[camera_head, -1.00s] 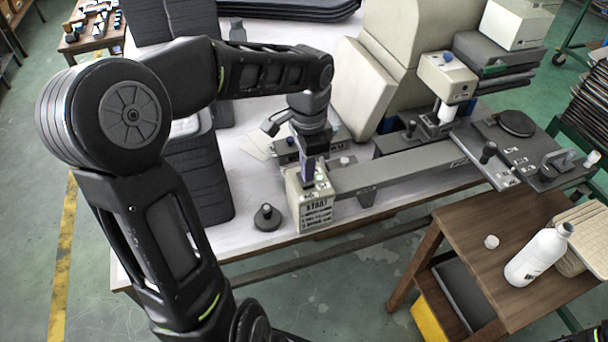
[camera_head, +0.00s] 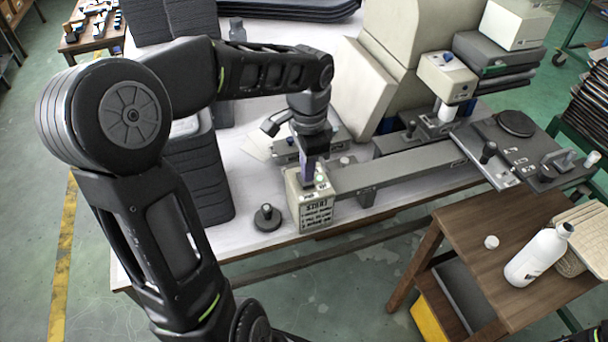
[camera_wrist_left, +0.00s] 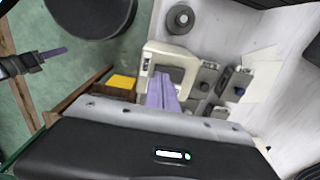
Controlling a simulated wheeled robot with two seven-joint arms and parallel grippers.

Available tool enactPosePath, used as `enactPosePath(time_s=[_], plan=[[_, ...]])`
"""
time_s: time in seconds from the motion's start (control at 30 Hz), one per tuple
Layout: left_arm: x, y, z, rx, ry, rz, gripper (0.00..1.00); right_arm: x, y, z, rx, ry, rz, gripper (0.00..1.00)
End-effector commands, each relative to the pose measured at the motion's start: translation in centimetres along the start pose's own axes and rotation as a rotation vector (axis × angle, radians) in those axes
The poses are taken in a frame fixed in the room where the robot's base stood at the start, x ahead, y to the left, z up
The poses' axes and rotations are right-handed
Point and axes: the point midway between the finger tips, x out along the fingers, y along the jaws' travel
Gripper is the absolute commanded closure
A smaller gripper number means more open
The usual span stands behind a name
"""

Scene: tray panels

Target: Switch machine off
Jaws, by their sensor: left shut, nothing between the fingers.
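The machine's control box (camera_head: 315,212) is a small cream box with a printed label on its front, at the left end of a long grey rail (camera_head: 405,170). Its top with switches also shows in the left wrist view (camera_wrist_left: 150,62). My left gripper (camera_head: 308,182) points down at the top of this box, its purple fingers closed together with nothing between them. In the left wrist view the fingertips (camera_wrist_left: 162,80) are over or at the box top; I cannot tell whether they touch it. The fingers hide part of the top.
A black round knob on a base (camera_head: 267,217) stands on the white table just left of the box. Dark stacked panels (camera_head: 200,180) stand further left. A wooden stand (camera_head: 470,240) with a white bottle (camera_head: 538,257) is at the right.

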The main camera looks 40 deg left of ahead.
Motion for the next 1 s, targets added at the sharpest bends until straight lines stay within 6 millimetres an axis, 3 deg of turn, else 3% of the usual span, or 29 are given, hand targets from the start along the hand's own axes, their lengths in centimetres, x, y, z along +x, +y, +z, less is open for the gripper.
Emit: enactPosePath(time_s=[1.0], plan=[[0.92,0.01,-0.01,0.001,0.0,0.0,1.0,0.62,0.24,0.0,0.0,0.0,0.0,0.64]])
